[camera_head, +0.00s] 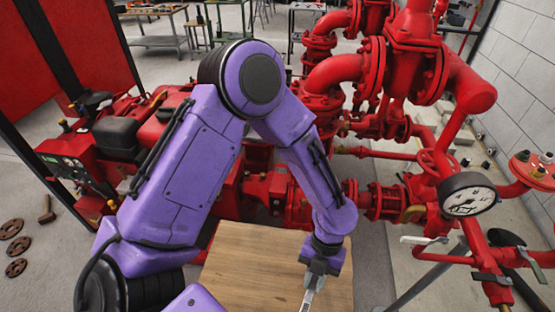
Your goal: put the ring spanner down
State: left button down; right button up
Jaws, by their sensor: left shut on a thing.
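My left gripper (317,279) points down over the wooden table top (245,262) at the bottom of the view. It is shut on a slim grey metal tool, the ring spanner (307,301), which runs off the bottom edge of the picture. The spanner's lower end is out of view, and I cannot tell whether it touches the wood. My right gripper is not in view.
Red pump pipework (375,70) stands behind and to the right of the table. A pressure gauge (468,194) sits at the right. Bare wood shows left of the gripper.

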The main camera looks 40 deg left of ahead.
pick_arm(q)
jog(key=a+f+m+t+y+b, duration=0.25)
jog(key=a+m+y, duration=0.35)
jog(key=m, duration=0.9)
jog(key=shift+g+h, duration=0.25)
jog(key=shift+h, duration=0.05)
jog(key=f, duration=0.3)
jog(key=a+f+b, duration=0.1)
jog(key=f, duration=0.4)
jog(key=shift+a+f+b, duration=0.25)
jog(key=shift+f+b, duration=0.1)
jog(key=c, duration=1)
grip_release()
jog(key=shift+s, duration=0.1)
jog(key=shift+r, duration=0.1)
jog(key=p+v, duration=0.1)
jog(key=v, duration=1.1)
jog(key=shift+p, duration=0.4)
